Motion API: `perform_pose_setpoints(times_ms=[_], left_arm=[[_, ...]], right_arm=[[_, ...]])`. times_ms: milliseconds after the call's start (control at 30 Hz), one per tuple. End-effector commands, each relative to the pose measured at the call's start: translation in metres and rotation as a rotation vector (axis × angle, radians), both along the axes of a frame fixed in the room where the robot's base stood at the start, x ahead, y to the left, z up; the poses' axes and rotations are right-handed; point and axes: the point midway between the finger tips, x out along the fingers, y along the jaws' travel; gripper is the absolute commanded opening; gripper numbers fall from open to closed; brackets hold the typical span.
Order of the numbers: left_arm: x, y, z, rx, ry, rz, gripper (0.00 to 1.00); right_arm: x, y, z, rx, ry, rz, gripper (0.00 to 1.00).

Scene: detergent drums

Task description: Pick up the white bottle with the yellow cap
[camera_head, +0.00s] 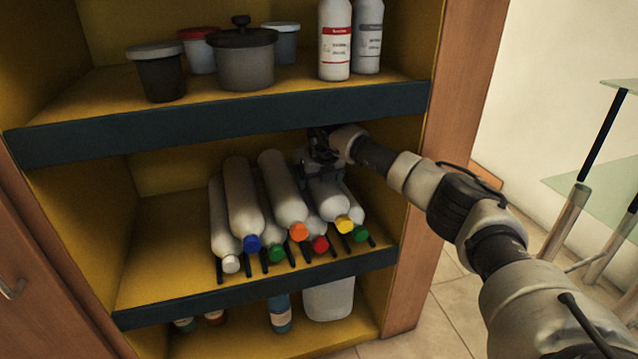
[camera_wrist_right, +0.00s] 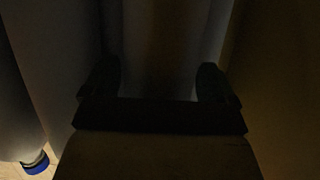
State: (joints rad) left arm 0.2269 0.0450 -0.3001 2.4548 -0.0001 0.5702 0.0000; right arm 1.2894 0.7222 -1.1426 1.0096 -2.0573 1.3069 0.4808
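The white bottle (camera_head: 327,201) with the yellow cap (camera_head: 344,224) lies on its side on the middle shelf, at the right of the upper layer of a bottle stack, cap towards the front. My right gripper (camera_head: 322,172) is over its rear part, fingers spread to either side of it. In the right wrist view, my right gripper's (camera_wrist_right: 160,82) two fingers stand wide apart with a dark surface between them. That view is too dark to show whether they touch the bottle. My left gripper is not in view.
An orange-capped bottle (camera_head: 283,190) lies close on the left, with several other bottles around and below. The upper shelf edge (camera_head: 230,124) is just above my right gripper. The cabinet's right side wall (camera_head: 400,150) is close. The middle shelf's left part is clear.

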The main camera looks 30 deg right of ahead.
Motion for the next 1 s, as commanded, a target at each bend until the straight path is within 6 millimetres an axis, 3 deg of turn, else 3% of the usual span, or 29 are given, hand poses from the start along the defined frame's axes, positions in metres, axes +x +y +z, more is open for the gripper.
perform_pose_setpoints(times_ms=[67, 433, 767, 1000], left_arm=[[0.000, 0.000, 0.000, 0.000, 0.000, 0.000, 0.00], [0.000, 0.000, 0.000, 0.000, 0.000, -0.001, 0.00], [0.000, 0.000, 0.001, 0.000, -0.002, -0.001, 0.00], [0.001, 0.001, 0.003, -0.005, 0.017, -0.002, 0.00]], right_arm=[[0.000, 0.000, 0.000, 0.000, 0.000, 0.000, 0.75], [0.000, 0.000, 0.000, 0.000, 0.000, 0.000, 0.18], [0.001, 0.000, 0.004, 0.001, -0.005, 0.000, 0.17], [0.001, 0.000, 0.019, 0.002, -0.007, 0.000, 0.17]])
